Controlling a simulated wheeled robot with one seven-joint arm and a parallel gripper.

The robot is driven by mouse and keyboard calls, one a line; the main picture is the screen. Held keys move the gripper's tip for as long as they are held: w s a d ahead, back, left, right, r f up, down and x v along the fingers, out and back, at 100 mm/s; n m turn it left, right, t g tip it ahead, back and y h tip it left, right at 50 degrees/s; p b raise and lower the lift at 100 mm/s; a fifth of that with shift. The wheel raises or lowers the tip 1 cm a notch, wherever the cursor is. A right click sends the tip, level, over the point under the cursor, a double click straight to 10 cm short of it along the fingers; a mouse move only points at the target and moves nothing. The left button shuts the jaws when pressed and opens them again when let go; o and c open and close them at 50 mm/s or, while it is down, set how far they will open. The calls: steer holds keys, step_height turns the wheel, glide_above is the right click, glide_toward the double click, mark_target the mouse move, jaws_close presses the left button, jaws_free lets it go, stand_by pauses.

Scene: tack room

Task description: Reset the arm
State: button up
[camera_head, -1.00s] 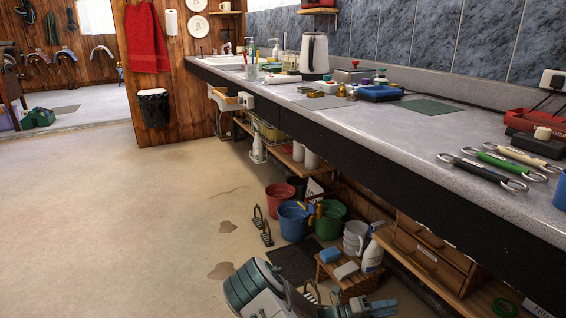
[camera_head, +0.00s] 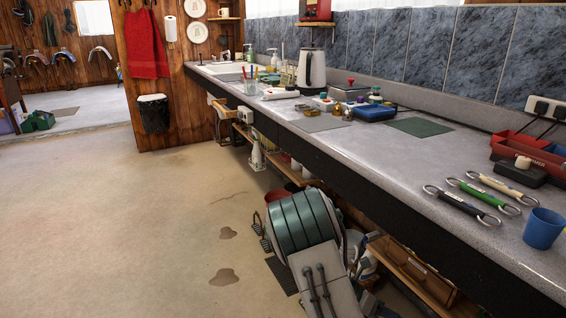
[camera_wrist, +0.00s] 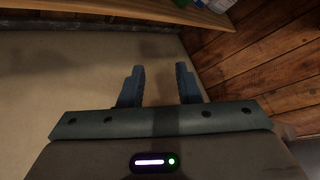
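My gripper (camera_wrist: 160,84) shows in the wrist view with its two blue-grey fingers apart and nothing between them. Bare floor lies behind the fingers, with a wooden panel to the right and a shelf edge at the top. In the head view my arm stands at the lower middle, in front of the space under the counter, and my gripper cannot be made out there.
A long grey counter (camera_head: 330,140) runs along the right. On it are a blue cup (camera_head: 543,229), several bit-like tools (camera_head: 484,196), a green mat (camera_head: 419,127) and a kettle (camera_head: 311,70). Buckets and a low shelf are under it, partly hidden. The left floor (camera_head: 110,230) is clear.

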steer(key=s+a+r+m+t+y+p, duration=0.2)
steer(key=s+a+r+m+y+p, duration=0.2)
steer(key=r, duration=0.9)
steer(key=s+a+r+m+t+y+p, duration=0.2)
steer(key=s+a+r+m+y+p, duration=0.2)
steer(key=r+m+p, duration=0.6)
steer(key=s+a+r+m+t+y+p, duration=0.3)
steer(key=s+r+m+p, duration=0.3)
steer(key=r, duration=1.2)
steer(key=s+a+m+y, duration=0.1)
steer(key=m, duration=0.2)
steer(key=shift+a+y+p, duration=0.3)
steer(key=shift+y+p, duration=0.1)
